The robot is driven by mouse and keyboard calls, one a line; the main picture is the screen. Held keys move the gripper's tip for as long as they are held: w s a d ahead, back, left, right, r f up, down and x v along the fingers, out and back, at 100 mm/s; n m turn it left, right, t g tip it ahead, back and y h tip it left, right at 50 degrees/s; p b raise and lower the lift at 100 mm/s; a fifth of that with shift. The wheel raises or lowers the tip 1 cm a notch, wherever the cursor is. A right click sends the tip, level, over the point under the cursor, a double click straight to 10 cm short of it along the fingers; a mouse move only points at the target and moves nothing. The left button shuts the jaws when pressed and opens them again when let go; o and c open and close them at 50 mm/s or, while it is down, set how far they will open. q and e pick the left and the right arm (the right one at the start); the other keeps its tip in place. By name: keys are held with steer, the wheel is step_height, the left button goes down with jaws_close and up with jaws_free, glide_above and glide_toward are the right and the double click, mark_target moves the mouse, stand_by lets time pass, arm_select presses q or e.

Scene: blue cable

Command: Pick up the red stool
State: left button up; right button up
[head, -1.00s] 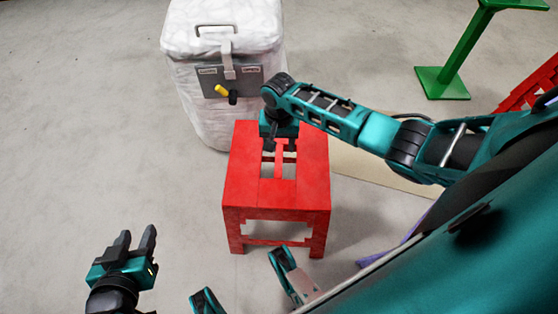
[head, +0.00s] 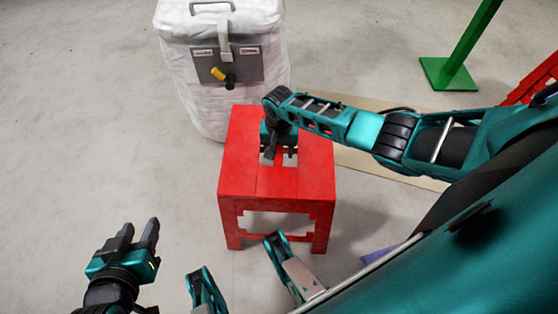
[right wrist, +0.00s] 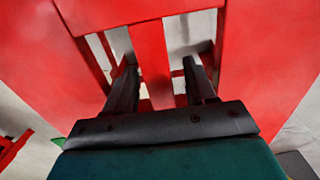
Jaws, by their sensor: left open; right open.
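The red stool (head: 290,190) stands upright on the floor in the middle of the head view. Its seat has two slots with a slat between them. My right gripper (head: 280,154) is over the slots, pointing down. In the right wrist view, the open fingers (right wrist: 159,70) lie on either side of the central red slat (right wrist: 150,55), with gaps between them and it. How deep the fingertips reach is hard to tell. My left gripper (head: 140,230) is open and empty at the lower left, apart from the stool.
A white wrapped bin (head: 190,90) with a grey panel and yellow knob stands just behind the stool. A green stand (head: 450,75) and a red lattice object (head: 530,85) are at the upper right. A beige strip (head: 385,172) lies right of the stool. The floor at left is clear.

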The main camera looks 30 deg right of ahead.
jaws_close()
stand_by(0.5)
stand_by(0.8)
steer(key=shift+r, duration=0.15)
